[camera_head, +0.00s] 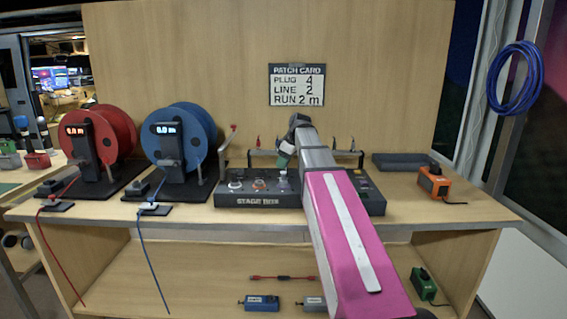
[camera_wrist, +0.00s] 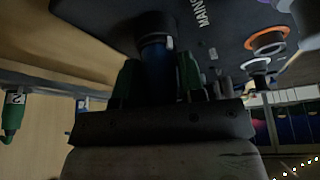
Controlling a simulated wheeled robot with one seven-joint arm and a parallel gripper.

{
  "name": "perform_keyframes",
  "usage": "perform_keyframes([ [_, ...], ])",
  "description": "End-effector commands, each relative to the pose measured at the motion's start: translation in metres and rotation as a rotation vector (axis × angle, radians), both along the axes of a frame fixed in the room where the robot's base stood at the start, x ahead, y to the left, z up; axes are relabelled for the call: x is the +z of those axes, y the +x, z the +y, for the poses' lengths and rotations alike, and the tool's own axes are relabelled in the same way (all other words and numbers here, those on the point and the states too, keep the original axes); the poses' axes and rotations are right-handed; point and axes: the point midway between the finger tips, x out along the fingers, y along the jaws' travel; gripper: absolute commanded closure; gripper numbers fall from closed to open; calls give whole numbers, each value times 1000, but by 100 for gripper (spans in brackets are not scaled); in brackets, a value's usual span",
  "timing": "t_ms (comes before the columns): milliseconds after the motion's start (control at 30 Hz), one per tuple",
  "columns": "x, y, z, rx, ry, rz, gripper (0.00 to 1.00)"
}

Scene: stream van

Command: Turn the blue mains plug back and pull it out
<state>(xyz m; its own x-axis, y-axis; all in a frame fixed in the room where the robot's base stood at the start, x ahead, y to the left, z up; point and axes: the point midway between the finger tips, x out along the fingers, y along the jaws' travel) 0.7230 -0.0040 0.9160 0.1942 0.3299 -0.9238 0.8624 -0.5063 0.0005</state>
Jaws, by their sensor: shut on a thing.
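The blue mains plug (camera_wrist: 157,62) is in the wrist view, between the two green fingers of my gripper (camera_wrist: 158,78). The fingers are shut on its sides. Its far end meets a dark round socket (camera_wrist: 154,24) on the dark stage box panel (camera_wrist: 105,18), beside lettering that begins "MAIN". Whether the plug is turned or how deep it sits, I cannot tell. In the head view the stage box (camera_head: 228,203) stands on the bench, and my arm crosses in front of it. My gripper (camera_head: 286,152) is over its middle; the plug is hidden there.
A red reel (camera_head: 112,125) and a blue reel (camera_head: 190,125) stand left on the bench (camera_head: 460,208). An orange connector box (camera_head: 433,183) and a dark tray (camera_head: 400,161) are to the right. Coloured sockets (camera_wrist: 265,41) sit near the plug. A patch card (camera_head: 297,85) hangs behind.

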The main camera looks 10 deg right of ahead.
Motion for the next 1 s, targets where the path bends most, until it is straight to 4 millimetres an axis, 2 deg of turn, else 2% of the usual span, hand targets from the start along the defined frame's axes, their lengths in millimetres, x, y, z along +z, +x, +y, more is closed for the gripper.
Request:
perform_keyframes([
  [200, 0, 0, 0, -9, 0, 0, 91],
  [500, 0, -1, 0, -248, 0, 0, 91],
  [867, 0, 0, 0, -292, 0, 0, 91],
  [1000, 0, -1, 0, -396, 0, 0, 91],
])
